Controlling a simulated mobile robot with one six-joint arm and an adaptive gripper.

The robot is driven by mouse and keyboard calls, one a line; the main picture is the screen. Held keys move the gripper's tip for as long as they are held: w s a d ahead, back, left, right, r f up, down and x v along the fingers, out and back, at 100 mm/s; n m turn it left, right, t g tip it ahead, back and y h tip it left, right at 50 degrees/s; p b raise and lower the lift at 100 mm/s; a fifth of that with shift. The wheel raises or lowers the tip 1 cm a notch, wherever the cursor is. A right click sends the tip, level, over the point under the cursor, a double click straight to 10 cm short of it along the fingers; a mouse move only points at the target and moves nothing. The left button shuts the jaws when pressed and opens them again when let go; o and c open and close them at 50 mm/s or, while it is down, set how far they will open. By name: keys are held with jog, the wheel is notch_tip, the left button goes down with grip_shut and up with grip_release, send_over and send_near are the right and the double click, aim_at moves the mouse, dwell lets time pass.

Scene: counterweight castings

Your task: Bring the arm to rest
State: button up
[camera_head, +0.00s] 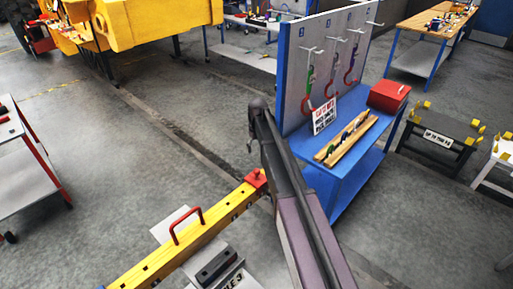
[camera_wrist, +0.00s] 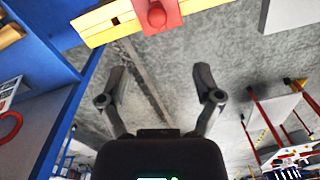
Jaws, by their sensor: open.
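My arm rises from the bottom of the head view and bends at a dark joint beside the blue bench (camera_head: 345,185). In the wrist view my gripper (camera_wrist: 160,72) has its two dark fingers spread wide, with nothing between them but grey floor behind. In the head view the gripper is mostly hidden behind the arm, so I cannot tell its exact place there. A yellow beam (camera_head: 150,268) with a red handle (camera_head: 187,226) and a red end knob (camera_head: 256,178) lies left of the arm. Its end crosses the top of the wrist view (camera_wrist: 105,22), beyond the fingertips.
The bench carries a red box (camera_head: 389,96), a sign (camera_head: 323,115), wooden strips and a hook board (camera_head: 300,62). A dark casting (camera_head: 217,266) lies near the beam. A red-framed cart (camera_head: 25,165) stands left, a black stand (camera_head: 440,131) right. The floor left of centre is clear.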

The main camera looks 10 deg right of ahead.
dwell(0.3)
jog(key=s+f+m+b, duration=0.2)
jog(key=s+f+b, duration=0.2)
jog(key=s, duration=1)
jog(key=s+d+f+m+b, duration=0.1)
jog(key=s+f+b, duration=0.4)
jog(key=s, duration=1)
jog(key=shift+d+m, duration=0.15)
jog(key=shift+m, duration=0.55)
jog(key=shift+f, duration=0.1)
